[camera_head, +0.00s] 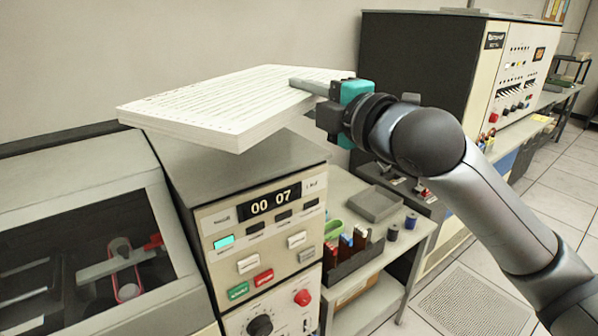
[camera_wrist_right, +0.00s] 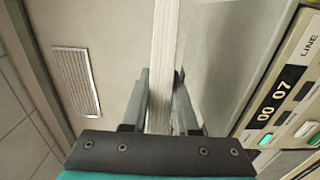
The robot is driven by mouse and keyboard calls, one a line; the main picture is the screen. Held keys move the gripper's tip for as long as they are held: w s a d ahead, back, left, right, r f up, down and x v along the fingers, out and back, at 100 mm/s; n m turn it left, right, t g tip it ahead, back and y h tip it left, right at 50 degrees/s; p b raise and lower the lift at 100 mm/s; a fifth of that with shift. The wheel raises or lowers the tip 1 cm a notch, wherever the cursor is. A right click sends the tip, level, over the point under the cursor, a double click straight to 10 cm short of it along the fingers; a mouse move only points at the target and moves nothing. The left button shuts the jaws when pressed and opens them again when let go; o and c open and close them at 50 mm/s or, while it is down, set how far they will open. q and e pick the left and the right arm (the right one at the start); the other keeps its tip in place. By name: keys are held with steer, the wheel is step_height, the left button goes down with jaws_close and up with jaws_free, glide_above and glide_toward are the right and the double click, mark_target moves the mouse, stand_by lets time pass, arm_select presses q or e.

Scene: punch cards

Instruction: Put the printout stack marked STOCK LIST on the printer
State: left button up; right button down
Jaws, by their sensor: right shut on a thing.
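A thick white printout stack (camera_head: 225,105) with rows of fine print is held roughly level above a cream and grey cabinet. I cannot read a STOCK LIST mark on it. My right gripper (camera_head: 318,88) is shut on the stack's right edge. In the right wrist view the stack (camera_wrist_right: 163,50) shows edge-on between the two fingers (camera_wrist_right: 162,95). The printer cabinet (camera_head: 262,250) has a "00 07" display, and its label starts with LINE in the right wrist view (camera_wrist_right: 308,40). Its grey top is partly hidden under the stack, which looks raised clear of it. My left gripper is out of view.
A clear-lidded unit (camera_head: 85,240) adjoins the cabinet on the left. On the right stand a low table with a grey tray (camera_head: 375,204), a dark box of coloured items (camera_head: 352,255) and small spools (camera_head: 393,233). A tall black and cream machine (camera_head: 425,65) stands behind.

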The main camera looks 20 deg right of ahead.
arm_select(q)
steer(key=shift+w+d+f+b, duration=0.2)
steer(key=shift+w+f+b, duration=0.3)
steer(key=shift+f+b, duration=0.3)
arm_select(e)
steer(key=shift+f, duration=6.2)
steer(key=shift+f, duration=0.2)
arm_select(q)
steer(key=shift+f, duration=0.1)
arm_select(e)
steer(key=c, duration=0.7)
jaws_free()
steer(key=shift+f, duration=0.1)
arm_select(q)
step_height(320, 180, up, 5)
steer(key=p, duration=0.4)
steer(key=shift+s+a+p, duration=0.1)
steer(key=shift+p, duration=0.3)
arm_select(e)
steer(key=v, duration=1.2)
steer(key=shift+r, duration=0.25)
